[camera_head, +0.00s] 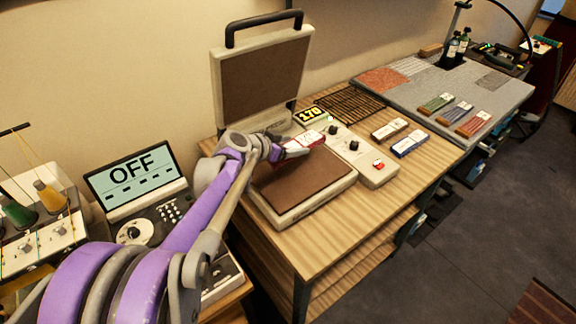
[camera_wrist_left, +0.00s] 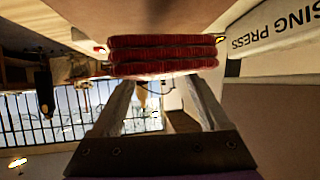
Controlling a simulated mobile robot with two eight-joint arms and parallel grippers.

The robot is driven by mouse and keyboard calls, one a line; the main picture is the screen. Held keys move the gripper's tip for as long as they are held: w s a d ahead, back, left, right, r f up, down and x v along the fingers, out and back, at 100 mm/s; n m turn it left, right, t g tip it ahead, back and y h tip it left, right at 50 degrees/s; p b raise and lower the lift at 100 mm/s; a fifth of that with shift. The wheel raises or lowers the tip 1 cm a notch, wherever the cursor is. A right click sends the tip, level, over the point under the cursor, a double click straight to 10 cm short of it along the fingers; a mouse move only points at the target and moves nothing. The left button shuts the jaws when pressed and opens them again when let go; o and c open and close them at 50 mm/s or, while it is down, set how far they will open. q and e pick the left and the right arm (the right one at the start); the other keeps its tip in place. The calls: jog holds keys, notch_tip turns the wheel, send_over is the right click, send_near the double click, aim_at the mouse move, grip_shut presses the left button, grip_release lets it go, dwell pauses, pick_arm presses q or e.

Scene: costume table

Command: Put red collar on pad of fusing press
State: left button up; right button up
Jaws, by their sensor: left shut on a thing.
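The red collar (camera_head: 303,146) is a folded red bundle with a white label. My left gripper (camera_head: 278,151) is shut on it, over the back part of the brown lower pad (camera_head: 305,188) of the fusing press. In the left wrist view the red collar (camera_wrist_left: 163,55) shows as stacked red layers between the fingertips (camera_wrist_left: 160,78). A brown surface lies close to it there; I cannot tell whether they touch. The press lid (camera_head: 265,80) stands open at the back. My right gripper is not in view.
Right of the pad is a control panel (camera_head: 372,165) with knobs and a red button. A dark wire rack (camera_head: 350,104) and two labelled bundles, brown (camera_head: 390,130) and blue (camera_head: 408,145), lie beyond. A screen reading OFF (camera_head: 133,178) stands at left.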

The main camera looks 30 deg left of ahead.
aim_at(270, 166)
pick_arm(q)
jog(key=shift+f+b, duration=0.35)
jog(key=shift+f, duration=3.1)
jog(key=o, duration=1.4)
jog(key=shift+f, duration=0.1)
jog(key=shift+r, duration=0.25)
jog(key=v, duration=1.2)
jog(key=shift+d+f+p, duration=0.1)
jog(key=shift+p, duration=0.25)
